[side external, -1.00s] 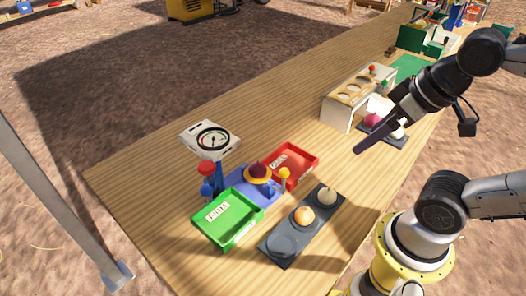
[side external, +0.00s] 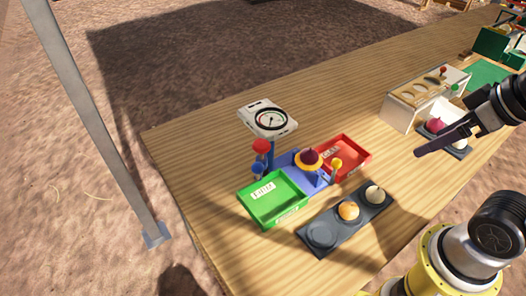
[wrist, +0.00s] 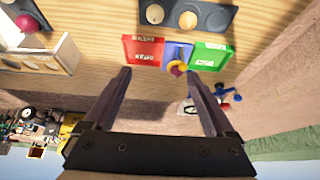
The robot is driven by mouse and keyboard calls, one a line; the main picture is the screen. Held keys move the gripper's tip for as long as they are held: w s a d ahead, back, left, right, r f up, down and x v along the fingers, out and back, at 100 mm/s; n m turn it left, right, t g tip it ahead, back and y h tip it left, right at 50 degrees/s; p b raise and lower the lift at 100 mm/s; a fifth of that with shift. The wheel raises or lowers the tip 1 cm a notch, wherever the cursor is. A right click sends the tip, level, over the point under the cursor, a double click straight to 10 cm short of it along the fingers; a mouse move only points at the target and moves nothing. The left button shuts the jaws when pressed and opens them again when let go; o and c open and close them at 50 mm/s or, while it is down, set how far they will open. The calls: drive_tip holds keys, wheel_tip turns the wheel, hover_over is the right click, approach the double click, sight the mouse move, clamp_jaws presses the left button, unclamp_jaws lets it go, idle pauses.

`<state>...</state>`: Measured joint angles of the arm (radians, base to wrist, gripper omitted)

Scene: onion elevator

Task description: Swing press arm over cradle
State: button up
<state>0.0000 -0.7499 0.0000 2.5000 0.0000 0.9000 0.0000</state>
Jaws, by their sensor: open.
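A green bin (side external: 243,195) and a red bin (side external: 366,146) flank the stand. A white dial gauge (side external: 251,118) is behind. A dark tray (side external: 322,236) with two onions lies in front. A wooden box with holes (side external: 396,113) stands at right. Bare table separates it from the bins.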

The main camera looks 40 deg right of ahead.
idle(0.4)
drive_tip(key=shift+c, duration=1.4)
drive_tip(key=shift+s+f+n, duration=0.1)
drive_tip(key=shift+s+n, duration=0.05)
drive_tip(key=shift+n, duration=0.15)
drive_tip(key=shift+c, duration=1.1)
drive_tip(key=r, duration=0.1)
drive_tip(key=w+r+n, duration=0.1)
drive_tip(key=r+n, duration=0.1)
drive_tip(key=r, duration=0.1)
drive_tip(key=shift+w+d, duration=0.15)
drive_tip(key=shift+w, duration=0.15)
drive_tip(key=shift+c, duration=1.2)
drive_tip(key=w+a+r+n+g, duration=0.2)
drive_tip(key=w+a+r+n, duration=0.5)
drive_tip(key=w, duration=0.4)
drive_tip(key=n+g, duration=0.1)
drive_tip(key=n, duration=0.5)
hover_over(258, 164)
drive_tip(key=s, duration=0.3)
drive_tip(key=s+x, duration=0.1)
drive_tip(key=x, duration=1.8)
drive_tip(key=shift+s+f, duration=0.15)
drive_tip(key=shift+s, duration=0.1)
